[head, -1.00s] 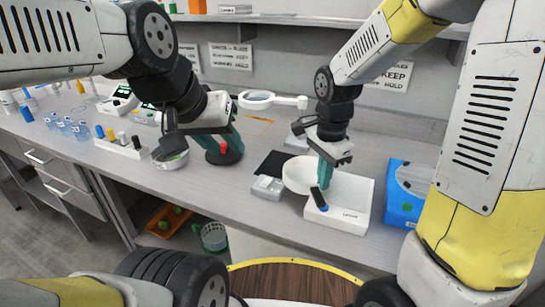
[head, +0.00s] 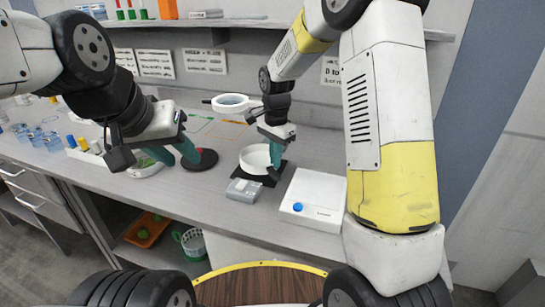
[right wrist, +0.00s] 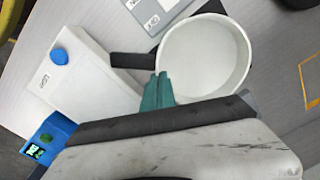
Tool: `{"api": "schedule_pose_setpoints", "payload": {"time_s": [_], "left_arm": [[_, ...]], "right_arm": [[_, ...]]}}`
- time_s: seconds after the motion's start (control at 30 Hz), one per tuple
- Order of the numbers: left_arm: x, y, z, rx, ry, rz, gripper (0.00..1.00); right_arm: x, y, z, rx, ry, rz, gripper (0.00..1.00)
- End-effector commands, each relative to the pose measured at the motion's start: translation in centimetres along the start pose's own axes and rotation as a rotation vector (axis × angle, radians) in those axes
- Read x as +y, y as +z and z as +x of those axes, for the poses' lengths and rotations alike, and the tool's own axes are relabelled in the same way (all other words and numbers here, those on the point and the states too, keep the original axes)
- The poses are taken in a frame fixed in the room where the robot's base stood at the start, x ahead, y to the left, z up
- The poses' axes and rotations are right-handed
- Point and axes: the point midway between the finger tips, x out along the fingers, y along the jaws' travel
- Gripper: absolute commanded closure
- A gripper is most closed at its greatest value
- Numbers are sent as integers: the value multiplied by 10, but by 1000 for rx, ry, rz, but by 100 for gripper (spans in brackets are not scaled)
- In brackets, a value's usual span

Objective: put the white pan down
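The white pan (head: 254,156) is a round, shallow white dish with a dark handle, which shows in the right wrist view (right wrist: 130,61). My right gripper (head: 276,154) has its teal fingers closed together at the pan's rim, by the handle, in the right wrist view (right wrist: 158,78). The pan is level, over a black square mat (head: 270,179); I cannot tell whether it touches it. My left gripper (head: 174,152) is empty, its teal fingers apart, near a white bowl with greens (head: 148,169).
A white scale-like box (head: 322,195) with a blue knob stands to the right of the mat. A small grey box (head: 243,190) lies in front. A ring magnifier (head: 233,103) stands behind. Clear bottles (head: 45,141) are at the left.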

Motion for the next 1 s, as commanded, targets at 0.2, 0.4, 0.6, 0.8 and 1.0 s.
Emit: {"api": "schedule_pose_setpoints", "payload": {"time_s": [0.2, 0.4, 0.6, 0.8, 1.0], "left_arm": [[0, 0, 0, 0, 0, 0, 64], [0, 0, 0, 0, 0, 0, 64], [0, 0, 0, 0, 0, 0, 64], [0, 0, 0, 0, 0, 0, 64], [0, 0, 0, 0, 0, 0, 64]], "right_arm": [[-9, -12, 3, -1, 1, 0, 100], [-8, -10, 34, -2, 2, 0, 100], [-8, -10, 36, 0, 0, -1, 100], [-8, -10, 40, -1, 1, -1, 98], [-8, -10, 39, -1, 0, -1, 78]]}}
